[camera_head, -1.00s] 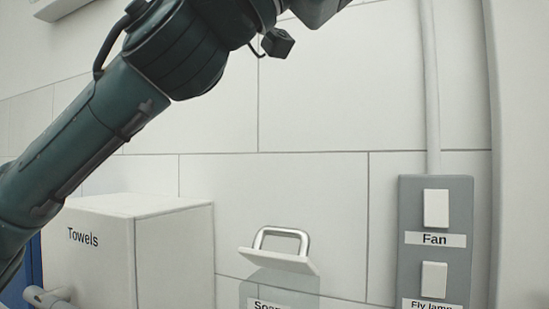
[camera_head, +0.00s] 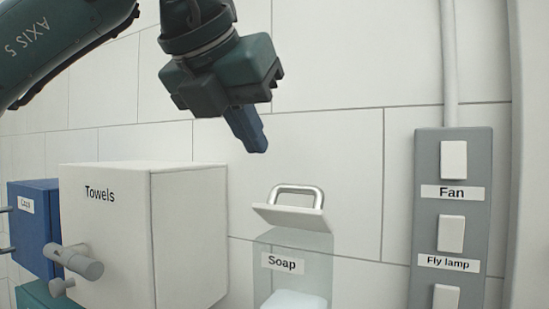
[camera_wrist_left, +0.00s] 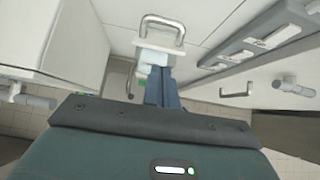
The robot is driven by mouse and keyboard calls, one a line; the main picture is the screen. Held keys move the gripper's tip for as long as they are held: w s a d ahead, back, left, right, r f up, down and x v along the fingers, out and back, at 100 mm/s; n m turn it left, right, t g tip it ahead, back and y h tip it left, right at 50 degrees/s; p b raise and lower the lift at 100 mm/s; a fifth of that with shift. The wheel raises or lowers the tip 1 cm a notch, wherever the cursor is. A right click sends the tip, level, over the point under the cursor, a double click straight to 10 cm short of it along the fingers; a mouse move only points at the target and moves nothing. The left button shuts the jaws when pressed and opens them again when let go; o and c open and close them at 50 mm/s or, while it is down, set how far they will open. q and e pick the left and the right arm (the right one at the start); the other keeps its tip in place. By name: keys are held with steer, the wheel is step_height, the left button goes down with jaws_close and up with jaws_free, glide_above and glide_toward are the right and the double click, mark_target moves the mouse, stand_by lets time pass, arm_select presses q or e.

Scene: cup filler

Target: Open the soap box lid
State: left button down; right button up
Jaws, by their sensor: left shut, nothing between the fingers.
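The soap box (camera_head: 292,243) is a clear box with a "Soap" label against the tiled wall, low in the head view. A white soap block (camera_head: 295,300) shows inside. Its pale lid (camera_head: 288,218) sits slanted at the top and carries a metal loop handle (camera_head: 299,189). The lid (camera_wrist_left: 160,46) and handle (camera_wrist_left: 178,30) also show beyond my fingers in the left wrist view. My left gripper (camera_head: 257,148) is shut and empty, pointing down, above and left of the handle in the head view, apart from it. My right gripper is out of view.
A white "Towels" box (camera_head: 105,235) with a protruding grey knob (camera_head: 82,262) stands left of the soap box, with a blue box (camera_head: 35,235) beyond it. A grey switch panel (camera_head: 424,225) is on the wall to the right. Bare tile lies between.

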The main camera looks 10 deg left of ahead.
mark_target(289, 209)
arm_select(q)
steer(key=p+x, duration=0.1)
steer(key=x, duration=0.2)
steer(key=w+r+p+x, duration=0.1)
steer(key=x, duration=0.3)
steer(key=p+x, duration=0.1)
steer(key=x, duration=0.3)
steer(key=shift+w+d+r, duration=0.2)
steer(key=shift+w+d, duration=0.1)
steer(key=shift+d, duration=0.15)
steer(key=shift+w+d+f, duration=0.15)
steer(key=shift+w, duration=0.35)
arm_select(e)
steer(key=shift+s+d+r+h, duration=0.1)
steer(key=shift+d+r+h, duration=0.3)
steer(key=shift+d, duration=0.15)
